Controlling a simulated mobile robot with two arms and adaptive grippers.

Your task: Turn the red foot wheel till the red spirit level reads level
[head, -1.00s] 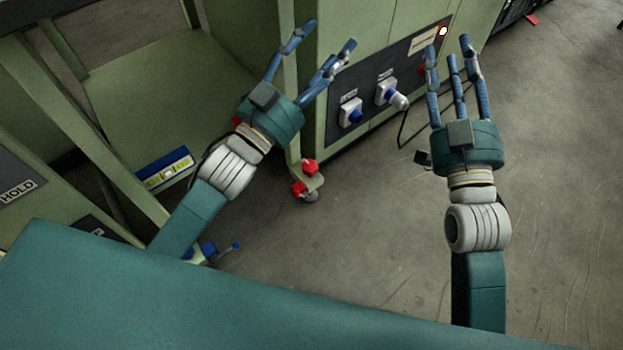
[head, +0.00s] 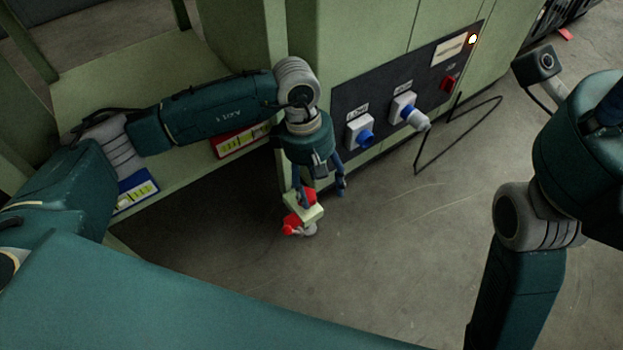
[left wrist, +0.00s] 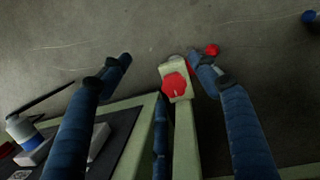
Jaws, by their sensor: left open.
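The red foot wheel (head: 306,197) is at the foot of the green cabinet, partly covered by my left gripper. In the left wrist view it is a red faceted disc (left wrist: 173,87) on a pale green bracket. My left gripper (head: 321,189) points down at it with fingers spread and empty. In the left wrist view the fingertips (left wrist: 160,66) stand either side of the wheel; I cannot tell whether any touches it. The red spirit level (head: 238,141) lies on the green shelf, partly behind my left arm; its bubble is too small to read. My right arm shows at the right edge, its fingers unclear.
A blue spirit level (head: 138,190) lies on the shelf near my left arm. The cabinet's dark panel (head: 385,120) carries blue and white sockets (head: 361,133), a plug (head: 413,117) and a hanging cable. The grey floor (head: 400,250) in front is clear.

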